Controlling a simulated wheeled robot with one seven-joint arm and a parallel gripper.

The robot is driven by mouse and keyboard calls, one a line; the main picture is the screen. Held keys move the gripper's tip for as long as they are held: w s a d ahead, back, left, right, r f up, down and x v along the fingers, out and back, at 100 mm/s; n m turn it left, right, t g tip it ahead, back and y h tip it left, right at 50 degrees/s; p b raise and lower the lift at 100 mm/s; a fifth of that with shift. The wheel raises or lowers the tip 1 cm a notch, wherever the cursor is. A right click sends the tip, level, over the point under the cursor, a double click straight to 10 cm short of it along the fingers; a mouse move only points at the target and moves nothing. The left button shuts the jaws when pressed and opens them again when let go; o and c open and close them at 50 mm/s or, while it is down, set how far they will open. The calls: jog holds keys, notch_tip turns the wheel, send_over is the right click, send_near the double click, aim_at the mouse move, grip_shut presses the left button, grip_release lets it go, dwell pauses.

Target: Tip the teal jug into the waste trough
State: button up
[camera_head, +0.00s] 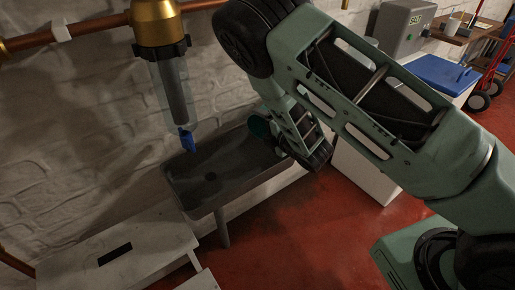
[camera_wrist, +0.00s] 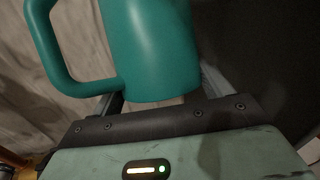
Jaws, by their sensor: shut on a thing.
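The teal jug (camera_wrist: 150,50) fills the upper middle of the wrist view, its handle on the left and its top cut off. My gripper (camera_wrist: 165,105) is shut on it. In the head view only a small part of the jug (camera_head: 259,126) shows, beside my gripper (camera_head: 278,135) and mostly hidden by my arm. The dark grey waste trough (camera_head: 178,189) stands against the wall, with a drain hole in its floor. The jug is at the trough's right end. I cannot tell its exact tilt or whether anything is inside.
A clear filter housing (camera_head: 173,90) with a brass head and blue tap hangs over the trough's left part. A white bench (camera_head: 120,255) stands at lower left. A white bin with a blue lid (camera_head: 445,74) stands at right. Red floor (camera_head: 300,235) is clear in front.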

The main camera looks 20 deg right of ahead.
jog(key=r+p, duration=0.1)
jog(key=w+d+r+m+p, duration=0.1)
jog(key=p, duration=0.1)
jog(key=r+m+g+p, duration=0.1)
jog(key=p, duration=0.1)
jog(key=shift+w+d+r+y, duration=0.2)
jog(key=shift+d+y, duration=0.2)
jog(key=shift+w+f+m+g, duration=0.15)
jog(key=shift+f+m+g, duration=0.15)
jog(key=r+p, duration=0.1)
jog(key=m+p, duration=0.1)
jog(key=p, duration=0.1)
jog(key=d+r+m+g+y+p, duration=0.1)
jog(key=shift+w+r+p, duration=0.3)
jog(key=shift+w+p, duration=0.1)
jog(key=r+p, duration=0.1)
jog(key=r+m+g+p, duration=0.1)
jog(key=p, duration=0.1)
jog(key=shift+w+d+r+y, duration=0.15)
jog(key=shift+d+y, duration=0.05)
jog(key=shift+y, duration=0.2)
jog(key=w+d+r+m+g+y+p, duration=0.3)
jog(key=w+d+r+m+y+p, duration=0.1)
jog(key=r+p, duration=0.4)
jog(key=shift+w+d+m+p, duration=0.45)
jog(key=shift+w+d+m, duration=0.2)
jog(key=shift+d+m, duration=0.35)
jog(key=shift+a, duration=0.1)
